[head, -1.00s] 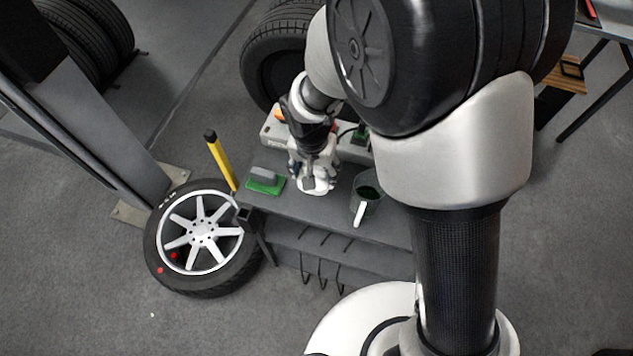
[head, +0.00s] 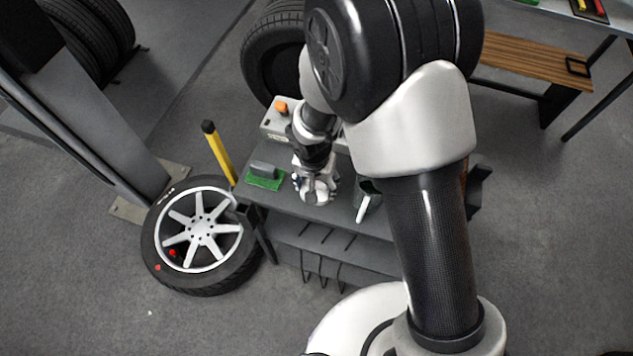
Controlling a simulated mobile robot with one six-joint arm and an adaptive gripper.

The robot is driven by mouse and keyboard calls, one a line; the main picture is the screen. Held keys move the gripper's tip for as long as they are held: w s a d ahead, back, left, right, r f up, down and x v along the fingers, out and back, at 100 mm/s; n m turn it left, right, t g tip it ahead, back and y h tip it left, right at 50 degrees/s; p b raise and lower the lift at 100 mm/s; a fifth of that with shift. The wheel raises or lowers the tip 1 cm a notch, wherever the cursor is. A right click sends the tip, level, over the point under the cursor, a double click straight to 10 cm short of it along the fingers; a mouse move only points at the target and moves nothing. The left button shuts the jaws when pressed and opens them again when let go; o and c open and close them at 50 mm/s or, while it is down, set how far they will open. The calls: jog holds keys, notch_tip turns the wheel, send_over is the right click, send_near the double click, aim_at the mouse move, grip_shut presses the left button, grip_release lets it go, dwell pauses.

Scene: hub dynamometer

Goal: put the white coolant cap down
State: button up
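My gripper (head: 316,190) is low over the grey bench top (head: 285,205), pointing down, between a green pad and a dark cup. Pale white and grey shapes show at its fingertips. I cannot clearly separate the white coolant cap from the pale fingers at this size. Whether the fingers are open or shut is too small to tell. My own arm covers the right part of the bench.
A green pad with a grey block (head: 264,172) lies left of my gripper. A dark cup with a white handle (head: 364,206) stands to the right. A control box with an orange button (head: 281,107) sits behind. A wheel (head: 203,232) and yellow-handled tool (head: 219,155) are left.

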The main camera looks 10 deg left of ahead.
jog(key=o, duration=1.1)
jog(key=shift+f, duration=0.1)
jog(key=r+p, duration=0.1)
jog(key=r, duration=0.3)
jog(key=s+r+p, duration=0.1)
jog(key=r, duration=0.3)
jog(key=r+p, duration=0.2)
jog(key=r, duration=0.2)
jog(key=shift+s+a+r, duration=0.1)
jog(key=shift+s, duration=0.1)
